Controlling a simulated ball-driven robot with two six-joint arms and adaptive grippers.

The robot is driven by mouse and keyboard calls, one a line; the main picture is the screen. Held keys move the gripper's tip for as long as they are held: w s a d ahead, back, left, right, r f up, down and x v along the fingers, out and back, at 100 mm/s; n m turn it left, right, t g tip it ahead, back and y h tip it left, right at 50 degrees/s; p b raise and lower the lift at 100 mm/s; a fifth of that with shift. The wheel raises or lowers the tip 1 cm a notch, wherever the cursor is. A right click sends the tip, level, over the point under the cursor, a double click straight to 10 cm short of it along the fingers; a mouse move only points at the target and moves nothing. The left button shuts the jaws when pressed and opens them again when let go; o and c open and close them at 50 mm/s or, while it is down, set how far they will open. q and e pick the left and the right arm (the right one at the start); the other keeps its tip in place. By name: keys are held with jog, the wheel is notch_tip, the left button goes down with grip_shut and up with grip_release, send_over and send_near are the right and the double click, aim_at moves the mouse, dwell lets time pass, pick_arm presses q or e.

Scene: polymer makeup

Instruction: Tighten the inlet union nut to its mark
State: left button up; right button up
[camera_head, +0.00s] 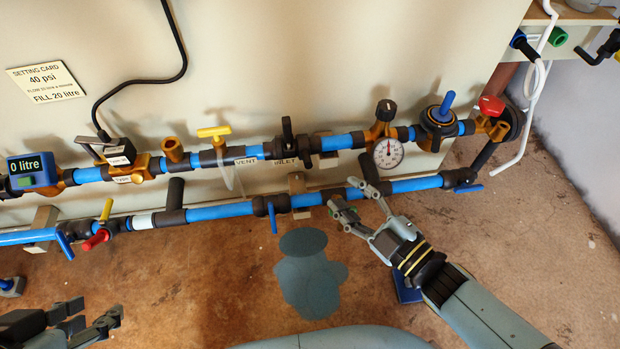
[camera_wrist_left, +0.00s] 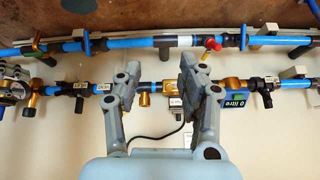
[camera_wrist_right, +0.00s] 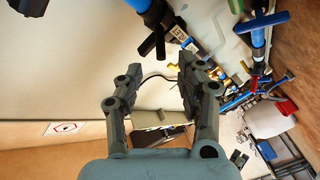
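The INLET label (camera_head: 285,161) sits on the upper blue pipe line in the head view, below a black valve handle (camera_head: 288,134). Dark fittings (camera_head: 306,146) join the pipe just right of it; I cannot tell for certain which is the union nut, and no mark on it is readable. The label also shows in the left wrist view (camera_wrist_left: 81,88). My right gripper (camera_head: 346,194) is open and empty at the lower pipe, below and right of the label. My left gripper (camera_head: 100,324) is low at the left, away from the pipes; its fingers stand apart and empty in the left wrist view (camera_wrist_left: 160,80).
A pressure gauge (camera_head: 388,153) and a red knob (camera_head: 491,106) are to the right on the upper line. The VENT branch with a yellow handle (camera_head: 214,132) is to the left. The lower pipe (camera_head: 220,211) runs below. A flat blue-grey patch (camera_head: 308,280) lies on the brown floor.

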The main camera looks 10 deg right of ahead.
aim_at(307, 158)
jog(key=shift+n+y, duration=0.4)
jog(key=shift+y, duration=0.1)
jog(key=b+x, duration=0.1)
jog(key=x, duration=0.4)
jog(key=b+x, duration=0.2)
jog(key=x, duration=0.3)
jog(key=shift+w+a+r, duration=0.1)
jog(key=shift+a+r, duration=0.1)
jog(key=shift+a, duration=0.2)
jog(key=shift+w+a+r, duration=0.1)
jog(key=shift+w+a, duration=0.15)
jog(key=shift+w, duration=0.1)
pick_arm(q)
jog(key=f+t, duration=0.1)
jog(key=t, duration=0.1)
jog(key=f+t, duration=0.1)
jog(key=t, duration=0.1)
jog(key=shift+d, duration=0.3)
pick_arm(e)
grip_shut()
